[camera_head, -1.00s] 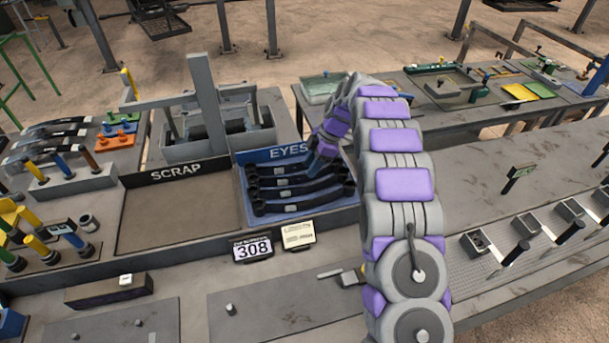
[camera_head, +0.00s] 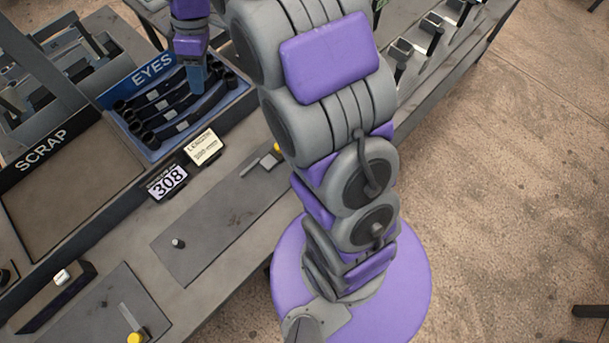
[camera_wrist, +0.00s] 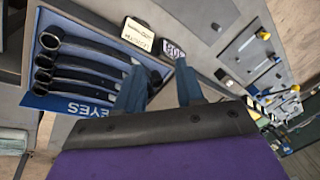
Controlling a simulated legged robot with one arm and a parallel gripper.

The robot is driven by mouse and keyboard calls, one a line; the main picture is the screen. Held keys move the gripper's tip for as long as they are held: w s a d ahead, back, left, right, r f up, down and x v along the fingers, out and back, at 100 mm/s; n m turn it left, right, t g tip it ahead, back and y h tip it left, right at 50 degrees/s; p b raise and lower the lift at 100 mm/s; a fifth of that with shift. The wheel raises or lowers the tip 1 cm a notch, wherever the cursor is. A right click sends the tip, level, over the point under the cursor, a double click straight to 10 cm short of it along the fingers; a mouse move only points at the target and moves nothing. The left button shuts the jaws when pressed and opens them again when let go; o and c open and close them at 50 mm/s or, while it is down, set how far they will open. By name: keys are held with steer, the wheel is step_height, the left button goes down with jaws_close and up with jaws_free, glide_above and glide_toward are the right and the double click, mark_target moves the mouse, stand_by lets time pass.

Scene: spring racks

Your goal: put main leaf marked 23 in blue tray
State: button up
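The blue tray (camera_head: 112,97), labelled EYES, holds several dark main leaves (camera_head: 176,108) side by side, with ring-shaped ends and small pale labels. The number 23 cannot be read on any of them. My gripper (camera_head: 198,88) points down at the tray's far right side, over the leaves. In the wrist view, my gripper (camera_wrist: 160,92) has its two blue fingers apart. The leaves (camera_wrist: 88,62) run toward the left finger, which hides part of their ends. No leaf is clearly held. The tray also shows in the wrist view (camera_wrist: 40,101).
The SCRAP tray (camera_head: 60,195) lies left of the blue tray. A 308 display (camera_head: 167,182) and a pale card (camera_head: 203,147) stand at the blue tray's front edge. A grey plate (camera_head: 215,225) lies on the bench in front. Floor is open at right.

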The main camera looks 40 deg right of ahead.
steer(key=s+d+m+h, duration=0.1)
steer(key=s+m, duration=0.4)
steer(key=s, duration=1.1)
steer(key=s+d+m+h, duration=0.2)
steer(key=s+m, duration=0.4)
steer(key=s, duration=1.1)
steer(key=shift+s+d+r+m+g, duration=0.15)
steer(key=shift+s+d+m+g, duration=0.15)
steer(key=shift+d, duration=0.5)
steer(key=shift+w, duration=0.1)
step_height(320, 180, down, 4)
steer(key=b, duration=0.3)
steer(key=shift+r+b, duration=0.15)
steer(key=shift+b, duration=0.2)
